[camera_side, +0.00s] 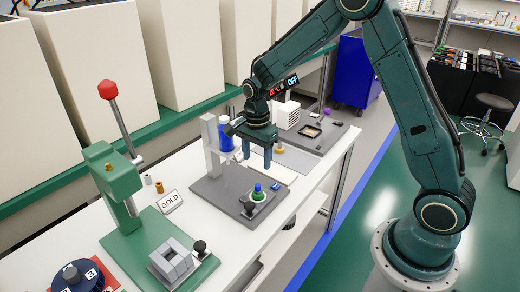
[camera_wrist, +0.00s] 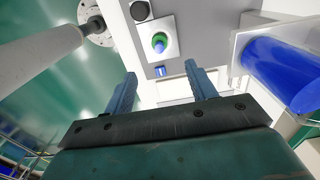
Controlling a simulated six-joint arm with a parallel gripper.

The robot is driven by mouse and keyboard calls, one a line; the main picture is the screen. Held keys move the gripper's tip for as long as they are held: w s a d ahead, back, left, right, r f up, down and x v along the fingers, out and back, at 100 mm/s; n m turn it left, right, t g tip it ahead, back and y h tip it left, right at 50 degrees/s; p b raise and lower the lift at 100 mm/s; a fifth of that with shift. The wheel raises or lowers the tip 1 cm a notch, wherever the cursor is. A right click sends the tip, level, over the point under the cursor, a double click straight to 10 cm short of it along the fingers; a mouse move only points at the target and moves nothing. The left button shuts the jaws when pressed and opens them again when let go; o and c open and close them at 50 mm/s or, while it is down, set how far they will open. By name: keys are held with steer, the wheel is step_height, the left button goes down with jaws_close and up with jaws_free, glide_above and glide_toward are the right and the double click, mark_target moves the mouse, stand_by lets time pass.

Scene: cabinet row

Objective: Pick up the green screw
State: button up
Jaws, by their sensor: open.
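A small green round piece (camera_side: 258,196) with a blue top, which looks like the green screw, stands on the grey base plate of a small stand in the side view. In the wrist view the green piece (camera_wrist: 160,42) sits on a white square, ahead of the fingertips and roughly midway between them. My gripper (camera_side: 257,160) points down above the plate, higher than the green piece and behind it in the side view. Its two fingers (camera_wrist: 162,82) are apart in the wrist view, with nothing held between them.
A small blue piece (camera_side: 276,186) lies beside the green one. A dark knob (camera_side: 247,208) stands close on its other side. A blue cylinder (camera_side: 225,136) and the grey upright (camera_side: 211,145) stand left of my gripper. A green press (camera_side: 118,185) and a GOLD sign (camera_side: 170,202) are farther left.

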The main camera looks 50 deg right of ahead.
mark_target(258, 186)
steer(key=shift+f, duration=3.45)
steer(key=shift+f, duration=0.1)
steer(key=shift+s+d+f, duration=0.1)
steer(key=shift+f, duration=2.4)
steer(key=c, duration=1.1)
